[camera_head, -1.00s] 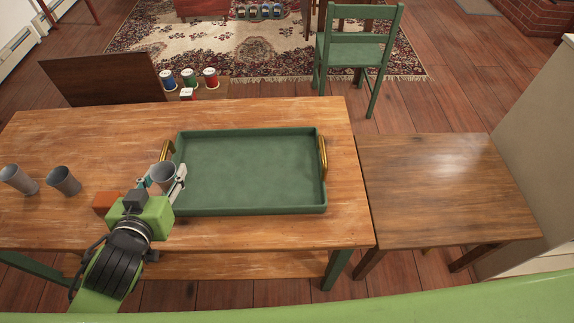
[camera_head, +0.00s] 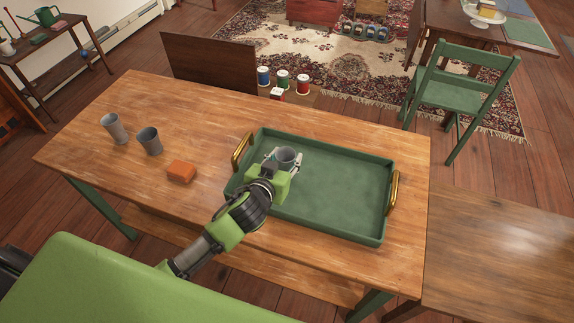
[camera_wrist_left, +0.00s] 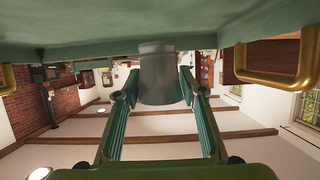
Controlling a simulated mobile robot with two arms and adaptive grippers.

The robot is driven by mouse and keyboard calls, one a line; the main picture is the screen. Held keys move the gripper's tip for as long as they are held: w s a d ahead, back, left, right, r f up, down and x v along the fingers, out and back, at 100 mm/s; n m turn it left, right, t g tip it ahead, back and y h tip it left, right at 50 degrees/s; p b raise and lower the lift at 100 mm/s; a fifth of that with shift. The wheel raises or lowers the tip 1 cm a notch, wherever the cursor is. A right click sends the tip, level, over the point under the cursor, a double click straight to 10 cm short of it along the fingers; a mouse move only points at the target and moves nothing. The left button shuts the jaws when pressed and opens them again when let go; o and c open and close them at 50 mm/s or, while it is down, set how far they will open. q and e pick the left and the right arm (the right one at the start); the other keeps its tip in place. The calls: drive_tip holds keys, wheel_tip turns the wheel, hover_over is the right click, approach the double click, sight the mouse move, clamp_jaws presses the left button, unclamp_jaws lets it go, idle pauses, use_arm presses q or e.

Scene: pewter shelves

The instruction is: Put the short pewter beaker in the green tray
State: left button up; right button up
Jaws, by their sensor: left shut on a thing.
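A small grey pewter beaker (camera_head: 287,156) is held upright over the left part of the green tray (camera_head: 340,215). My left gripper (camera_head: 284,161) is shut on it, with one finger on each side. The left wrist view is upside down; the beaker (camera_wrist_left: 158,80) shows between the two fingers (camera_wrist_left: 155,95), with the green tray (camera_wrist_left: 60,25) filling the top. I cannot tell whether the beaker's base touches the tray floor. Two more grey beakers stand on the table, one at far left (camera_head: 114,129) and one beside it (camera_head: 150,142). My right gripper is not in view.
An orange-brown block (camera_head: 181,172) lies on the wooden table (camera_head: 110,185), left of the tray. The tray has brass handles (camera_head: 393,193) at both ends, and its middle and right are empty. A darker wooden table (camera_head: 500,255) adjoins at right. A green chair (camera_head: 455,100) stands behind.

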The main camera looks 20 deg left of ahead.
sight(287, 165)
use_arm(q)
drive_tip(key=shift+w+d+f, duration=0.1)
drive_tip(key=shift+f, duration=0.85)
drive_tip(key=shift+w+d+f, duration=0.1)
drive_tip(key=shift+f, duration=0.8)
drive_tip(key=shift+f, duration=0.15)
drive_tip(key=o, duration=1.2)
drive_tip(key=shift+r, duration=0.2)
drive_tip(key=v, duration=1.2)
drive_tip(key=shift+a, duration=0.15)
